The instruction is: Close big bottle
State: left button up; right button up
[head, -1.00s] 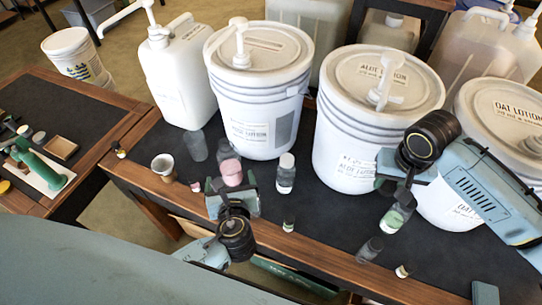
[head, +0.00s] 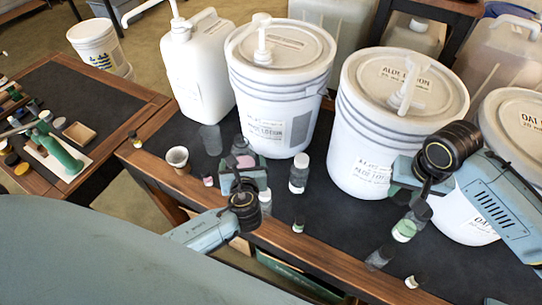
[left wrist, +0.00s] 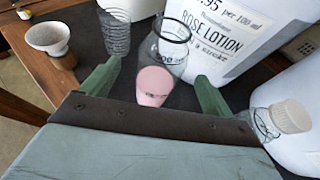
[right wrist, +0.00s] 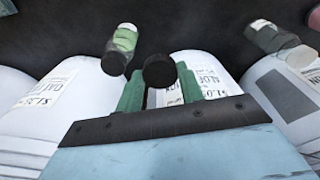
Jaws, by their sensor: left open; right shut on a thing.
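A clear bottle with pink lotion at its bottom (left wrist: 155,85) stands upright in the left wrist view, with no cap visible on its mouth. In the head view its glass (head: 240,146) shows just beyond my left gripper, which hides its lower part. My left gripper (head: 244,177) is open, with one green finger on each side of the bottle in the left wrist view (left wrist: 155,88). My right gripper (right wrist: 158,85) is shut on a round black cap (right wrist: 159,71). In the head view it is above the table at the right, in front of the aloe bucket (head: 365,150).
Large pump buckets (head: 270,110) line the back.

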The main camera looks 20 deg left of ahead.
pick_arm(q)
jog(key=x, duration=0.5)
jog(key=shift+w+f+b, duration=0.1)
jog(key=shift+w+b, duration=0.05)
jog(key=shift+b, duration=0.25)
pick_arm(e)
jog(key=shift+f, duration=0.4)
